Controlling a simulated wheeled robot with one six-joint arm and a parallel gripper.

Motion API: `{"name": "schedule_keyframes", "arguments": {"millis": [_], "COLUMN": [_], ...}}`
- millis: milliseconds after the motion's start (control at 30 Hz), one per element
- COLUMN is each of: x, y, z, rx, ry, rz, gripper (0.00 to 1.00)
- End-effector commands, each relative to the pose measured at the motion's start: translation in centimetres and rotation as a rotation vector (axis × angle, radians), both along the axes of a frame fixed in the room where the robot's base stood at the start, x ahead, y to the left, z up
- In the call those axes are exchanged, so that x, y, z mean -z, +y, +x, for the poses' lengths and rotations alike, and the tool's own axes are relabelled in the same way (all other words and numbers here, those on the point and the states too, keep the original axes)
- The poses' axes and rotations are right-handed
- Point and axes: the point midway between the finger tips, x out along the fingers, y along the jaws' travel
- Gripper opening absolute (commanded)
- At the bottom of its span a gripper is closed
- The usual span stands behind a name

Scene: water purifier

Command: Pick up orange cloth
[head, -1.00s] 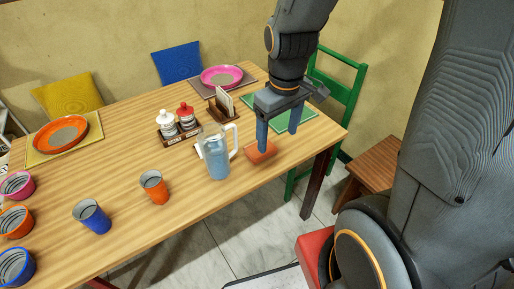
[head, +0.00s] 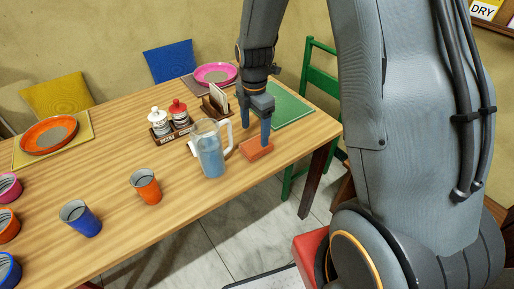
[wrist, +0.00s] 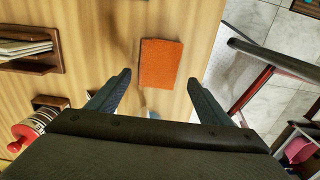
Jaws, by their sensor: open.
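The orange cloth (head: 256,149) is a small folded rectangle lying flat on the wooden table, just right of the water pitcher. In the wrist view the cloth (wrist: 161,64) lies ahead of the fingertips, between their lines. My gripper (head: 256,126) is above the table at the cloth, its fingers pointing down. In the wrist view my gripper (wrist: 157,82) is open, with nothing between its fingers. Whether a fingertip touches the cloth cannot be told.
The clear pitcher (head: 210,150) of water stands close left of the cloth. A condiment caddy (head: 170,130) and a napkin holder (head: 216,103) stand behind. A green placemat (head: 285,112) lies to the right. Cups (head: 146,187) stand at the front left. The table's edge is near the cloth.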

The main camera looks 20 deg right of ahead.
Motion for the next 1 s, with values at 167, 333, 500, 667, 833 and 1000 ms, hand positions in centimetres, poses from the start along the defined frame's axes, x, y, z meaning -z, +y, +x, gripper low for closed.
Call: {"name": "schedule_keyframes", "arguments": {"millis": [167, 333, 500, 667, 833, 1000], "x": [1.4, 3.5, 5.2, 5.7, 5.7, 5.7], "y": [-0.2, -0.7, -0.7, -0.7, -0.7, -0.7], "z": [-0.2, -0.3, -0.2, -0.1, -0.1, -0.2], "rx": [0.002, 0.003, 0.003, 0.003, 0.003, 0.003], "ry": [0.002, 0.003, 0.001, -0.001, -0.001, -0.001], "rz": [0.0, 0.0, 0.0, 0.0, 0.0, 0.0], "gripper": [0.73, 0.73, 0.73, 0.73, 0.73, 0.44]}}
